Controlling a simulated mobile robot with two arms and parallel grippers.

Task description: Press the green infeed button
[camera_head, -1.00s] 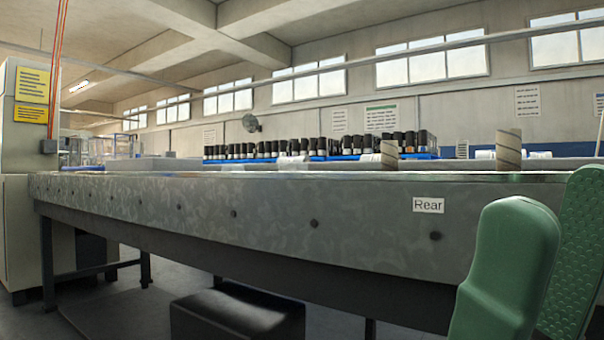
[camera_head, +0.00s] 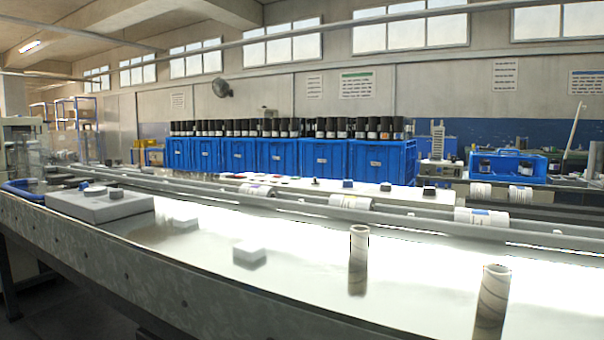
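I cannot make out a green infeed button. Beyond the rails, a pale surface (camera_head: 362,186) in front of the blue crates carries small coloured items, among them a red one (camera_head: 283,177), but they are too small to identify. A low grey box (camera_head: 100,205) with round discs on top lies on the left part of the near worktop; no green shows on it. Neither of my grippers is in view.
The long metal worktop (camera_head: 190,255) fills the foreground. Two upright cardboard tubes (camera_head: 358,258) (camera_head: 491,300) and a small white block (camera_head: 250,252) stand on it. White rolls (camera_head: 350,202) lie along the rails behind. Blue crates (camera_head: 325,160) with dark bottles stand further back.

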